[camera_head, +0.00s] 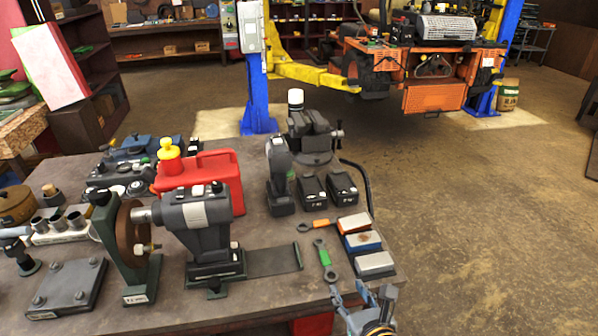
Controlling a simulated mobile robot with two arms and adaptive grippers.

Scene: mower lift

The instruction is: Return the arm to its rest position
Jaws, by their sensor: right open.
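My right gripper (362,290) shows at the bottom of the head view, by the front right corner of the workbench (130,318). Its fingers are spread apart, and I see nothing between them. Its fingertips appear just in front of a green-handled wrench (325,258) and the nearest of the sharpening stones (375,264). I cannot tell how high it is above the bench edge. The rest of my right arm is cut off by the bottom edge of the picture. My left gripper is not in view.
A grey bench machine (205,225), a red fuel can (205,175), a vise (312,135) and black battery packs (342,188) crowd the bench. An orange mower (435,90) hangs on a lift with blue posts (254,100). The floor (500,220) on the right is clear.

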